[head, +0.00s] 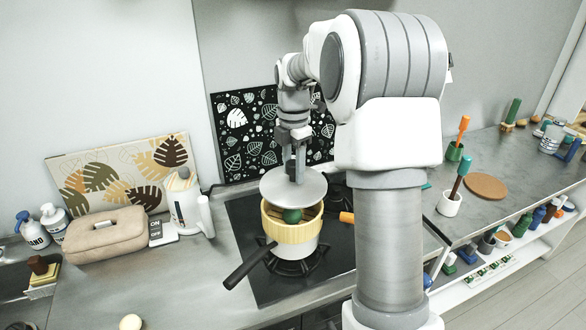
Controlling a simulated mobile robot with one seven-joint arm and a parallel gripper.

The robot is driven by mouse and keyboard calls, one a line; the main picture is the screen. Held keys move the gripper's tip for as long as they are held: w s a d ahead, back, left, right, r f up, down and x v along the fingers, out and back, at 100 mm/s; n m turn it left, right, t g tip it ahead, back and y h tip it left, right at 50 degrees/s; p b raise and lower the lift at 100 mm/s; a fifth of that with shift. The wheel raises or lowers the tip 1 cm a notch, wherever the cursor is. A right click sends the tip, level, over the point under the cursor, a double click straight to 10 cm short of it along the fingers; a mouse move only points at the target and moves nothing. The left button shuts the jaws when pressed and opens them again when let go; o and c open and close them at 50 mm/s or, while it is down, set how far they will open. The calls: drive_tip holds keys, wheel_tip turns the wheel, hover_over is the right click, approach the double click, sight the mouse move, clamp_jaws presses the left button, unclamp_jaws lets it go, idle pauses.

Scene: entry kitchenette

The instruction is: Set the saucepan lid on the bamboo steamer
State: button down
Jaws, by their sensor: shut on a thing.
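My gripper (295,174) points down over the stove, shut on the saucepan lid (313,190). The lid is a round grey disc held roughly level. The bamboo steamer (288,234) is a yellow, round, open-topped basket just below the lid in the picture. It sits on a pale saucepan (299,251) with a long black handle pointing to the front left. A green item (292,216) shows inside the steamer. The lid hides the steamer's back part and seems to be above it, apart from the rim. The exact gap is hard to tell.
The saucepan stands on a black cooktop (247,213). A white kettle (188,207) and a beige bag-like case (104,235) stand to the left. An orange handle (346,217) is right of the steamer. Utensil cups and a brown round mat (486,187) are on the right counter.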

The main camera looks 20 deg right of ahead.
sight(292, 181)
drive_tip(key=shift+w, duration=0.5)
drive_tip(key=shift+r, duration=0.15)
drive_tip(key=shift+f+b, duration=1.15)
drive_tip(key=shift+f, duration=1.35)
drive_tip(key=shift+f+b, duration=0.6)
drive_tip(key=shift+f, duration=0.5)
drive_tip(key=shift+c, duration=1.6)
unclamp_jaws()
